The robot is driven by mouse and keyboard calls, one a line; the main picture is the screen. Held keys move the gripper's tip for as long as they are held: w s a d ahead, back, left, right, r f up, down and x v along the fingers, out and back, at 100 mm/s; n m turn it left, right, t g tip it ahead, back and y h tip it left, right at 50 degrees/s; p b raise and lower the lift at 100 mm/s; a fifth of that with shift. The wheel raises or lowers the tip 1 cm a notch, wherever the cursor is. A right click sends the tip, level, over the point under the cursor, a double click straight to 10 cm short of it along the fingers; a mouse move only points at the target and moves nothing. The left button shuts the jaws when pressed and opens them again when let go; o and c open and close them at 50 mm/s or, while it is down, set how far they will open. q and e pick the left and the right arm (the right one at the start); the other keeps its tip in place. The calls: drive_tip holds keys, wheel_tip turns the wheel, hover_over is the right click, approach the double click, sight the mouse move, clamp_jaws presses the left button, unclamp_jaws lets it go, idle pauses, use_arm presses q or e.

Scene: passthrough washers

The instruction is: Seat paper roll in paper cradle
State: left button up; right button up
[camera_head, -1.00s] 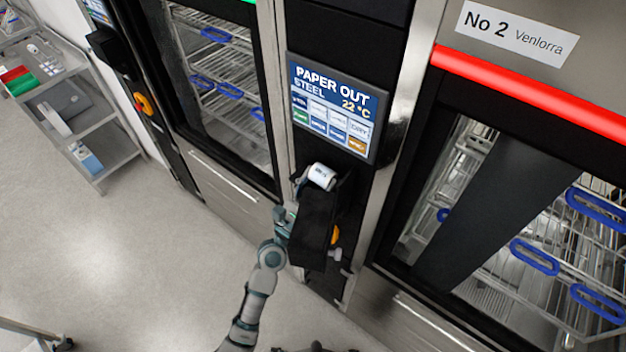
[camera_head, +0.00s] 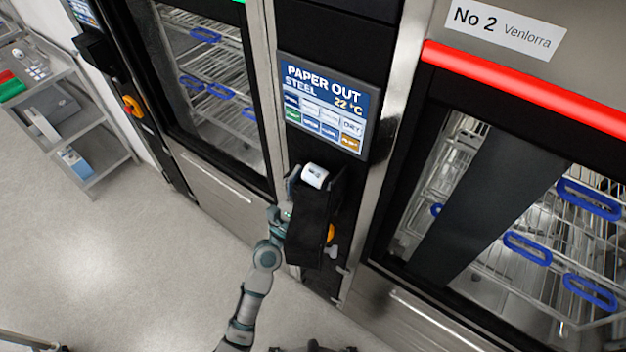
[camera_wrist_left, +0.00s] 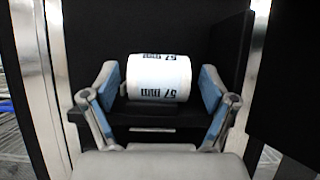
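The white paper roll (camera_head: 315,175), printed "57 mm" in the left wrist view (camera_wrist_left: 160,78), lies sideways at the top of the black printer housing. The dark paper cradle (camera_wrist_left: 150,112) shows just below it; whether the roll is fully down in it is hard to tell. My left gripper (camera_wrist_left: 159,88) has its blue-padded fingers spread on both sides of the roll, with a narrow gap at each end. In the head view the left gripper (camera_head: 294,186) is at the housing, partly hidden by its black flap. My right gripper is not in view.
The black open flap (camera_head: 313,228) hangs in front of the arm, with an orange knob (camera_head: 330,233) beside it. A screen above (camera_head: 325,105) reads "PAPER OUT". Washer doors flank the column. A grey shelf cart (camera_head: 108,160) stands left; the floor between is clear.

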use_arm(q)
drive_tip(key=shift+a+f, duration=0.1)
drive_tip(key=shift+a, duration=0.1)
